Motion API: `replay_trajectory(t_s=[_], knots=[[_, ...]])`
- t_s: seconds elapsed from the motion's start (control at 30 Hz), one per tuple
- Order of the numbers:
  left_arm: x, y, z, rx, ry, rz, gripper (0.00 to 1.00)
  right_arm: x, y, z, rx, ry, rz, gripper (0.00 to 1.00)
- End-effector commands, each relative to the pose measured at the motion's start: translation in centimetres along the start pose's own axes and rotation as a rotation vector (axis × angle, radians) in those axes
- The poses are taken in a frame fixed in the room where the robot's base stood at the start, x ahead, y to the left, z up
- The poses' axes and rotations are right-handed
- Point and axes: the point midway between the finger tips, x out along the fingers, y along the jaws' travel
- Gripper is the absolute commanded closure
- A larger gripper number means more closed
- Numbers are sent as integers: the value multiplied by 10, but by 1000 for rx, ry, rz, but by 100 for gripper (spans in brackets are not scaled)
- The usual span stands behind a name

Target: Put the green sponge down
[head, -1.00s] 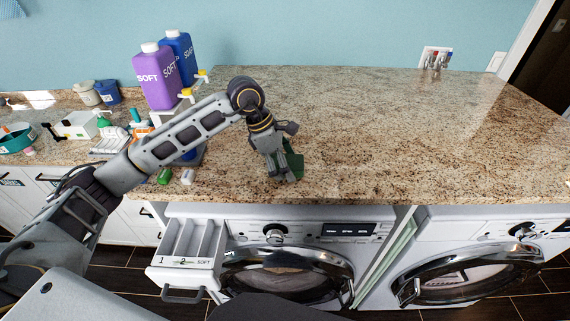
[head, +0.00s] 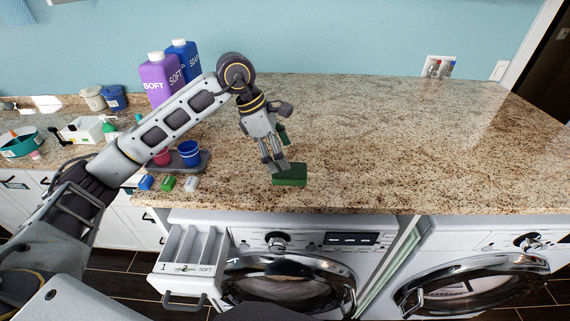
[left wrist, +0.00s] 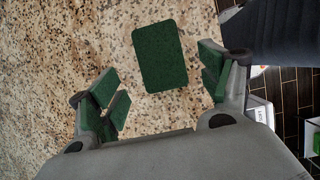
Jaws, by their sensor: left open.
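The green sponge (head: 290,176) lies flat on the granite counter near its front edge, above the left washing machine. It also shows in the left wrist view (left wrist: 160,56), lying on the counter beyond the fingertips. My left gripper (head: 277,160) is just above and behind the sponge in the head view. In the left wrist view my left gripper (left wrist: 163,95) is spread open, with green pads on its fingers and nothing between them. The sponge appears apart from both fingers. My right gripper is not in view.
The granite counter (head: 420,140) is clear to the right. A tray (head: 188,164) with a red and a blue cup stands to the left, with small coloured items in front. Purple (head: 160,80) and blue bottles stand behind. A detergent drawer (head: 195,250) is pulled out below.

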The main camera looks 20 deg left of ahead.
Motion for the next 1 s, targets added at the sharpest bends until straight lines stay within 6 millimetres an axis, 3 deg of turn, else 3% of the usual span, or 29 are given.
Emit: replay_trajectory(t_s=[0.4, 1.0], knots=[[-51, 0, 0, 1, -1, 2, 22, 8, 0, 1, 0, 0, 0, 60], [-59, 0, 0, 1, 0, 0, 22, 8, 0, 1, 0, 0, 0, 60]])
